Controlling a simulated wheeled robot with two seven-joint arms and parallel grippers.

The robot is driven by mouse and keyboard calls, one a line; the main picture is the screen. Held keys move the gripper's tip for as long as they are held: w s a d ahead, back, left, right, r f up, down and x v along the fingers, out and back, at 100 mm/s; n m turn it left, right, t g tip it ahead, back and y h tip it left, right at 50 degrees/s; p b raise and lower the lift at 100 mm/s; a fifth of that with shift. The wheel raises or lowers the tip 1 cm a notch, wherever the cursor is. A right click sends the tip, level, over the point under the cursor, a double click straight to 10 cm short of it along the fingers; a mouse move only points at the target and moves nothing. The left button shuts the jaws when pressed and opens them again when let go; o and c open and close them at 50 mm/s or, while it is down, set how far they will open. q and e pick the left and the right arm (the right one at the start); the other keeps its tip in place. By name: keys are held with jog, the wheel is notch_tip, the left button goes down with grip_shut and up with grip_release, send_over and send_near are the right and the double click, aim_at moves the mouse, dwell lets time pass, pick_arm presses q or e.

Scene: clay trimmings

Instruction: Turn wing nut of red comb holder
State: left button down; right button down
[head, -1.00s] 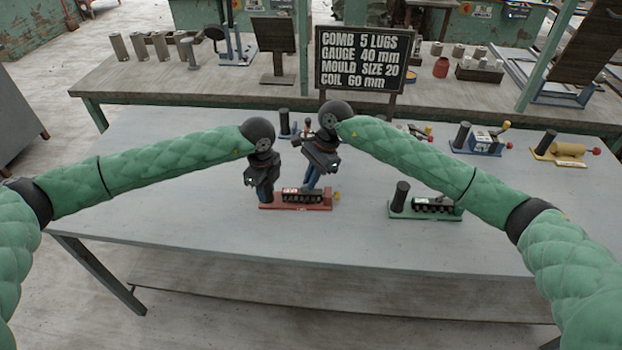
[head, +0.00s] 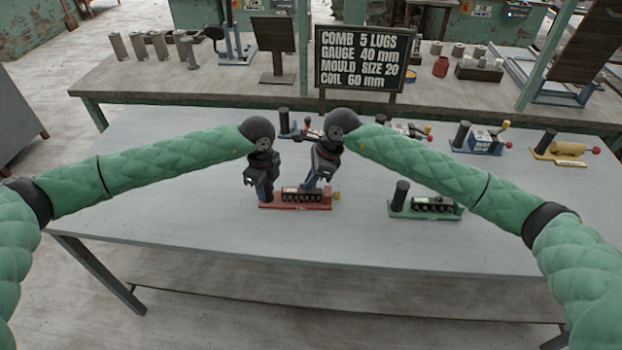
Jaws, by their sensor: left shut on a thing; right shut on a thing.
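The red comb holder (head: 290,207) lies on the near table, with a black toothed comb (head: 302,197) along its top. My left gripper (head: 262,193) points down at the holder's left end. It is shut on what looks like the holder's upright post, which the fingers hide. My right gripper (head: 312,186) is tilted just behind the comb, towards the holder's right end. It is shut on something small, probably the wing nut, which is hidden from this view. A small yellow part shows at the holder's right end.
A green comb holder (head: 425,214) with a black post stands to the right. Blue (head: 486,143) and yellow (head: 566,151) holders stand at the back right. A sign (head: 361,58) reads "COMB 5 LUGS". The table front is clear.

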jog(key=m, duration=0.2)
jog(key=m+t, duration=0.1)
jog(key=m, duration=0.1)
jog(key=shift+s+m+t, duration=0.15)
jog(key=shift+m+t, duration=0.15)
jog(key=m, duration=0.2)
jog(key=m+t+h, duration=0.1)
jog(key=shift+s+a+m, duration=0.15)
jog(key=shift+s+m, duration=0.05)
jog(key=shift+m, duration=0.2)
jog(key=m+t+h, duration=0.1)
jog(key=m, duration=0.3)
jog(key=shift+a, duration=0.15)
jog(key=shift+s+m+t+h, duration=0.1)
jog(key=shift+m+t+h, duration=0.45)
jog(key=shift+m, duration=1.15)
jog(key=shift+h, duration=0.25)
jog(key=c, duration=1.5)
grip_release()
jog(key=shift+c, duration=0.2)
jog(key=v, duration=1.2)
